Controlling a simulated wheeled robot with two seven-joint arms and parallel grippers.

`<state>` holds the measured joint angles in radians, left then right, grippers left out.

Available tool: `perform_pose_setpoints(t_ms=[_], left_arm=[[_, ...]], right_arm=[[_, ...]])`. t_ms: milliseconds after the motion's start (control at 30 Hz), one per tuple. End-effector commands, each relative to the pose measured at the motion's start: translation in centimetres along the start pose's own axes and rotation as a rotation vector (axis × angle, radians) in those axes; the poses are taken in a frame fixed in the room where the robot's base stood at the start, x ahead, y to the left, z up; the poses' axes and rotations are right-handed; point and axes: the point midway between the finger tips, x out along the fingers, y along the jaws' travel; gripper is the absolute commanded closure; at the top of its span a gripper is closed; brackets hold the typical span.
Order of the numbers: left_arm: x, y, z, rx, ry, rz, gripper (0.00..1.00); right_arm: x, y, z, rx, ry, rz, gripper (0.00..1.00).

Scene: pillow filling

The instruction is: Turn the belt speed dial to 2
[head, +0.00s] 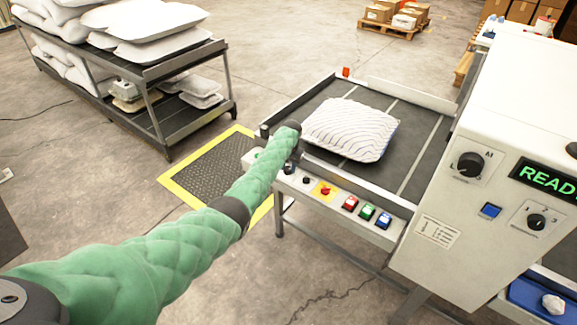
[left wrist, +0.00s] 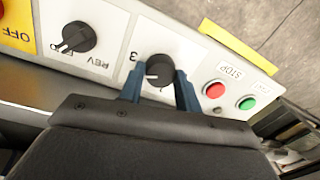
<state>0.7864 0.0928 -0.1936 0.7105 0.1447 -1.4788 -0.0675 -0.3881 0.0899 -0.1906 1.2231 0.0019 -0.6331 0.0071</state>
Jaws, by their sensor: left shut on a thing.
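The belt speed dial (left wrist: 158,70) is a black knob on a white plate in the left wrist view, with an upside-down 3 beside it. A short white pointer mark shows on the knob, but I cannot read its setting; the other numbers are mostly hidden. My left gripper (left wrist: 159,80) has its two blue fingers on either side of the knob, shut on it. In the head view my left gripper (head: 291,158) is at the left end of the conveyor's front panel and hides this dial. My right gripper is not in view.
A REV selector knob (left wrist: 76,38) and a yellow OFF plate (left wrist: 14,20) sit to one side of the dial, red (left wrist: 214,89) and green (left wrist: 247,103) buttons to the other. A striped pillow (head: 350,129) lies on the belt. A white machine (head: 500,110) reads READY.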

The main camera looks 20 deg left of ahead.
Motion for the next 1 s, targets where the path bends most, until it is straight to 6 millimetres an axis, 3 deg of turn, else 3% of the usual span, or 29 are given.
perform_pose_setpoints(t_ms=[500,800,1000], left_arm=[[0.0,-0.1,-0.1,-0.442,-0.025,0.001,0.89],[0.0,-0.1,-0.1,-0.584,-0.033,0.000,0.89],[0.0,-0.1,-0.1,-0.621,-0.035,0.001,0.89]], right_arm=[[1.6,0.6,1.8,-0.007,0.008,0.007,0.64],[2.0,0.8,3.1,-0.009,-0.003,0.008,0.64],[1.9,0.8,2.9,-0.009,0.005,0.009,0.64]])
